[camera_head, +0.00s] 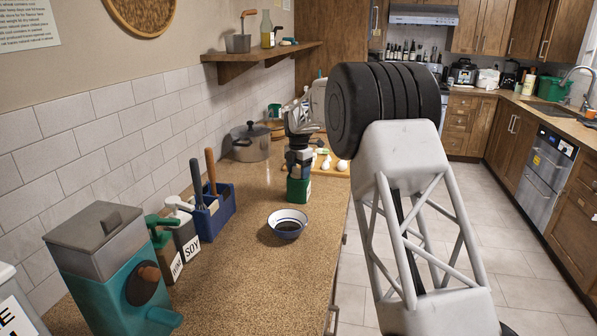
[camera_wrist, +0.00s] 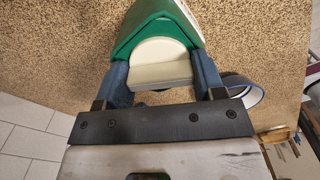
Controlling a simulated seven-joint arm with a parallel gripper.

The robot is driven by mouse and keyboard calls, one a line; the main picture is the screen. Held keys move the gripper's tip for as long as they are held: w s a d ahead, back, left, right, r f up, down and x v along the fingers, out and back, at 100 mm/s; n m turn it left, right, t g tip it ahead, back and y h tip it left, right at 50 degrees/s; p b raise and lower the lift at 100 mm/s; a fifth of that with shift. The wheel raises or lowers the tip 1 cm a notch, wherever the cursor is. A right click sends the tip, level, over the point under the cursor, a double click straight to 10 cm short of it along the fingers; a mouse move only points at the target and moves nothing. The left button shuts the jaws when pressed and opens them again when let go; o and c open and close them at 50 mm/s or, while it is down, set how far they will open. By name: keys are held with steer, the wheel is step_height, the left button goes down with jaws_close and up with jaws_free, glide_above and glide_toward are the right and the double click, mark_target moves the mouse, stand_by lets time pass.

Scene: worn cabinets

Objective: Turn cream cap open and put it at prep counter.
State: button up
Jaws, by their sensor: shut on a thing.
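The cream carton (camera_head: 298,190) is green and white and stands on the speckled counter behind a small bowl. In the wrist view its green body (camera_wrist: 125,38) shows at the top, with the pale cream cap (camera_wrist: 160,62) in front. My gripper (camera_head: 299,168) is directly above the carton. In the wrist view its blue fingers (camera_wrist: 164,72) are shut on the cap from both sides. The cap is at the carton's top; I cannot tell whether it is loose. The prep counter (camera_head: 245,250) is the speckled top under the carton.
A blue-rimmed bowl (camera_head: 288,224) of dark liquid stands near the carton. A blue utensil holder (camera_head: 212,212), soy bottle (camera_head: 184,232) and teal machine (camera_head: 108,265) line the left. A pot (camera_head: 250,145) and board (camera_head: 335,165) lie behind. The counter's front middle is clear.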

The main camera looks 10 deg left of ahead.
mark_target(299, 169)
steer(key=shift+n, duration=0.3)
steer(key=n, duration=0.3)
steer(key=shift+f, duration=0.1)
steer(key=o, duration=1.3)
steer(key=shift+c, duration=0.2)
steer(key=shift+o, duration=0.7)
steer(key=shift+r, duration=3.05)
steer(key=shift+d+r, duration=0.1)
